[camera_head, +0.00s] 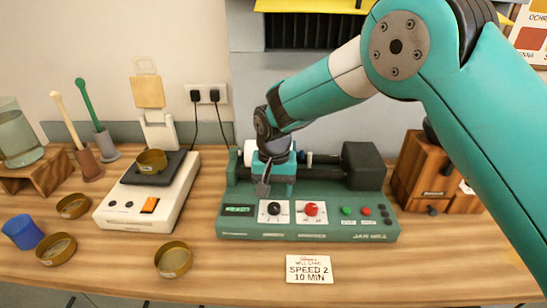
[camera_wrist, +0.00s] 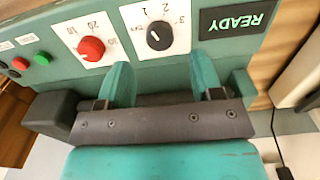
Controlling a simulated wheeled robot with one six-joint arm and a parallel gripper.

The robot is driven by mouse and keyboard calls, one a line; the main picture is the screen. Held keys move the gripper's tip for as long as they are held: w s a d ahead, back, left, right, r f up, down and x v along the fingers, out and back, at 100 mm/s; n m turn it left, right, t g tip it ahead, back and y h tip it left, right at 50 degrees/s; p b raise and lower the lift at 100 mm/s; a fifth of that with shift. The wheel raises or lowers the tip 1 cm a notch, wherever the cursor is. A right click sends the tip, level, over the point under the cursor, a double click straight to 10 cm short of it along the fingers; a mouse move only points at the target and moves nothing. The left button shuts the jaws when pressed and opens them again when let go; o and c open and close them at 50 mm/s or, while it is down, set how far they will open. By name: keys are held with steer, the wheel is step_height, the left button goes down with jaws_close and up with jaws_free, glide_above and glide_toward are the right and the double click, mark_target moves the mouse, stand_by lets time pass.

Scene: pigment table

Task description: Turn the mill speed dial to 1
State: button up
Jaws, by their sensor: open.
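The black mill speed dial (camera_head: 273,208) sits on a white plate on the front of the green jar mill (camera_head: 240,225). In the wrist view the dial (camera_wrist: 160,36) has the numbers 1, 2 and 3 around it. A small pale mark shows on the knob, but I cannot tell for sure which number it points at. My gripper (camera_head: 264,187) is above the dial, near the panel's upper edge. In the wrist view its two teal fingers (camera_wrist: 160,62) are apart, with nothing between them, and the dial lies just beyond their tips.
A red knob (camera_head: 312,209) is right of the dial, then green and red buttons. A green READY display (camera_head: 238,210) is at its left. A card (camera_head: 309,269) reading "SPEED 2 10 MIN" lies in front. A scale (camera_head: 110,214) and brown dishes stand left; a wooden box (camera_head: 420,170) stands right.

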mark_target(275, 205)
step_height(275, 205, up, 12)
steer(key=b, duration=0.1)
steer(key=shift+r+b, duration=0.15)
steer(key=shift+b, duration=0.25)
steer(key=shift+d, duration=0.1)
steer(key=s+d+r+n+y, duration=0.2)
steer(key=s+d+r+n, duration=0.25)
steer(key=s+d, duration=0.65)
steer(key=s+d+n+y, duration=0.2)
steer(key=s+d+n, duration=0.1)
steer(key=s, duration=1.4)
steer(key=shift+d+f, duration=0.35)
steer(key=shift+f, duration=0.1)
